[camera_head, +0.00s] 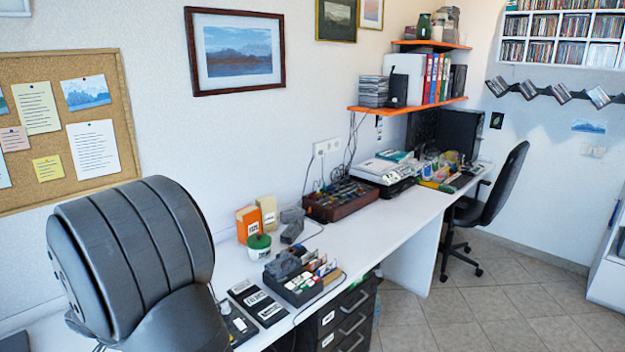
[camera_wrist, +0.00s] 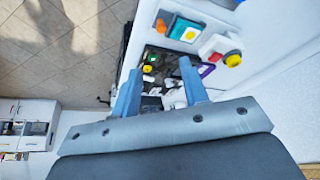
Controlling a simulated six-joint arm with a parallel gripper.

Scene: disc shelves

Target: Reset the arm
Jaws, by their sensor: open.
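In the wrist view my gripper (camera_wrist: 160,90) is open, with two blue-grey fingers apart and nothing seen between them but the scene behind. In the head view a large dark grey, ribbed part of my own arm fills the lower left, and the gripper's fingers are not seen there. The long white desk (camera_head: 372,222) runs along the wall beside my arm.
On the desk are a dark organizer box (camera_head: 303,289), an orange box (camera_head: 248,223), a white tub with green lid (camera_head: 259,246) and a brown tray (camera_head: 338,200). A black chair (camera_head: 490,205) stands at the far end. Orange shelves (camera_head: 408,105) hang above. Tiled floor (camera_head: 510,305) is clear.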

